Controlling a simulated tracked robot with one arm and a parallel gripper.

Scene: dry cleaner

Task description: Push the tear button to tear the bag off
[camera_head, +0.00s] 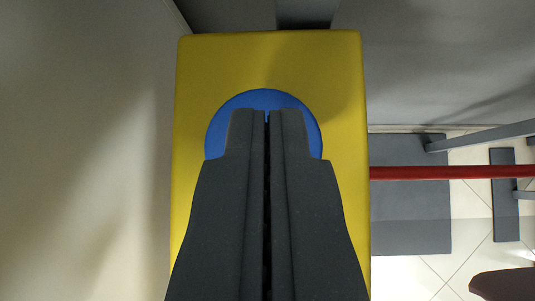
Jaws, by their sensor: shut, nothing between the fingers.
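A round blue button (266,98) sits on a yellow box (340,90) in the middle of the view. My gripper (267,114) is shut and empty, its dark fingertips side by side in front of the button. The fingers cover the middle and lower part of the button, and only its upper rim and sides show. I cannot tell whether the fingertips touch the button. No bag is in view.
A pale smooth surface (80,150) fills the left side. On the right are a horizontal red bar (440,172), grey bars (485,134), a dark grey panel (410,210) and light tiled floor (425,285). A dark reddish object (505,284) shows at the lower right corner.

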